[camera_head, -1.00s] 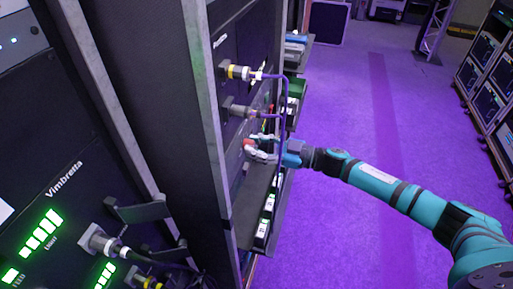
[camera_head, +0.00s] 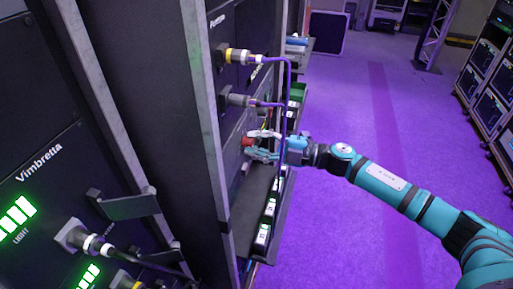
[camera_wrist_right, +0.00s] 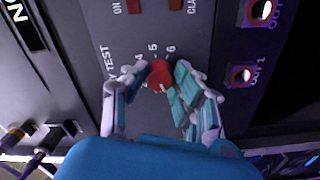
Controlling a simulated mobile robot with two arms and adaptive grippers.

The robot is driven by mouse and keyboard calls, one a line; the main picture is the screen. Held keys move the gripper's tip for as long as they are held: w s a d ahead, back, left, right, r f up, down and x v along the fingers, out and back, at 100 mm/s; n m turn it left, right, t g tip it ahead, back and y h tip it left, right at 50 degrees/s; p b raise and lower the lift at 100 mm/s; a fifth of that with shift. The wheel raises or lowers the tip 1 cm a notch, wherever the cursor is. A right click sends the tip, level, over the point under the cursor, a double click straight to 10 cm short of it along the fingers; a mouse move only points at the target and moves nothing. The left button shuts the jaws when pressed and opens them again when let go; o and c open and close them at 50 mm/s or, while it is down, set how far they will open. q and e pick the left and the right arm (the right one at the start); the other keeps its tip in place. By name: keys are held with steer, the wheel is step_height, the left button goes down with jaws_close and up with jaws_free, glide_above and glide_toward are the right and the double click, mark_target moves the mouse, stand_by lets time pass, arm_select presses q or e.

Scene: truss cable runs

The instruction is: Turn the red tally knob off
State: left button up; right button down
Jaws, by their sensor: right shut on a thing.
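The red tally knob (camera_wrist_right: 159,76) sits on a dark panel with a ring of printed numbers and the word TEST beside it, in the right wrist view. It also shows in the head view (camera_head: 247,141), small, on the face of the middle rack. My right gripper (camera_wrist_right: 150,88) has a finger on each side of the knob and is shut on it. In the head view the right gripper (camera_head: 258,144) reaches the panel from the right, below two cable plugs. The knob's pointer setting is hard to read. My left gripper is not in view.
A purple cable (camera_head: 287,95) runs from the upper plug (camera_head: 238,56) down close by my right gripper. A second plug (camera_head: 238,101) sits below it. A shelf (camera_head: 248,215) juts out under the gripper. Open purple floor (camera_head: 370,120) lies to the right.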

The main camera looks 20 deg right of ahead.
steer(key=shift+f+n+b, duration=0.1)
steer(key=shift+n+b, duration=0.45)
steer(key=shift+n, duration=0.55)
steer(key=c, duration=1)
jaws_free()
steer(key=shift+c, duration=0.2)
steer(key=v, duration=1.2)
